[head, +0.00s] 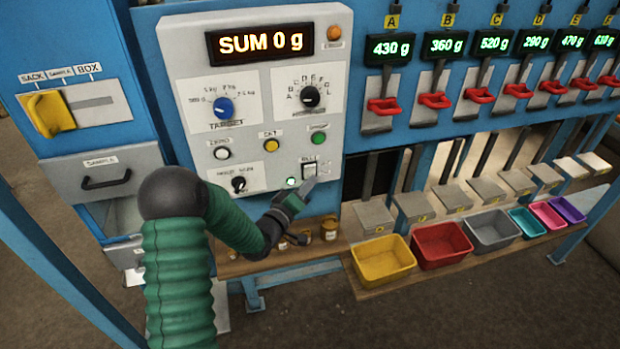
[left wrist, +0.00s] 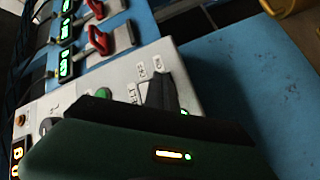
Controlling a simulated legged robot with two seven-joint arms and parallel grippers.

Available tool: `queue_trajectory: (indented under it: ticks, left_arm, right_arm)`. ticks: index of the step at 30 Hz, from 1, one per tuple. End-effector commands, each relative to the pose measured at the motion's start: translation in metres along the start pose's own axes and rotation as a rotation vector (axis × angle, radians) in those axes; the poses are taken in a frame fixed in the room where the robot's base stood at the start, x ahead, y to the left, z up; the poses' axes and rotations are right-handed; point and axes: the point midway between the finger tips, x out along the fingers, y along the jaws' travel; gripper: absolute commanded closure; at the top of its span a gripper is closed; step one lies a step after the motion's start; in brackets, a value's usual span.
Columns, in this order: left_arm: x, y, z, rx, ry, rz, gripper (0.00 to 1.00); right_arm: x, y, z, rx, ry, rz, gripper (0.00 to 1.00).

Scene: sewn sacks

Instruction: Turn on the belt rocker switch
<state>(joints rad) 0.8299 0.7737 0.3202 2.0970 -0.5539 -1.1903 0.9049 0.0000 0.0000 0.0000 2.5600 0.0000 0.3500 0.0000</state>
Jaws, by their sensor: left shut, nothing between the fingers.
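The belt rocker switch (head: 309,170) is a small white rocker in a dark frame at the lower right of the pale control panel (head: 332,85). A green light (head: 291,182) glows just left of it. My left gripper (head: 312,184) is shut and empty, its fingertips at the lower part of the switch; I cannot tell whether they touch it. In the left wrist view the dark fingers (left wrist: 160,92) reach over the panel beside the switch and hide part of it. The right gripper is not in view.
The panel also carries a blue target knob (head: 223,108), a black selector knob (head: 309,97), a green button (head: 318,137) and a yellow button (head: 271,145). Small jars (head: 329,228) stand on the shelf below my gripper. Coloured bins, including a yellow bin (head: 383,262), line the lower right.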

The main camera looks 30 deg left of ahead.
Motion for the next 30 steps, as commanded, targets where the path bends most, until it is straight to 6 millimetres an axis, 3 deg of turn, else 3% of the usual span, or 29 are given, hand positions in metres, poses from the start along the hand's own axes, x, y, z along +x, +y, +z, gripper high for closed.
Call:
queue_trajectory:
  ticks: [23,30]
  left_arm:
    - [-0.012,0.009,0.008,0.000,0.000,0.000,1.00]
    - [-0.027,0.020,0.019,-0.001,-0.002,0.000,1.00]
  right_arm:
    - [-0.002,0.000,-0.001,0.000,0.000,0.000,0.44]
    - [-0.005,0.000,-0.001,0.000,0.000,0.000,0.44]
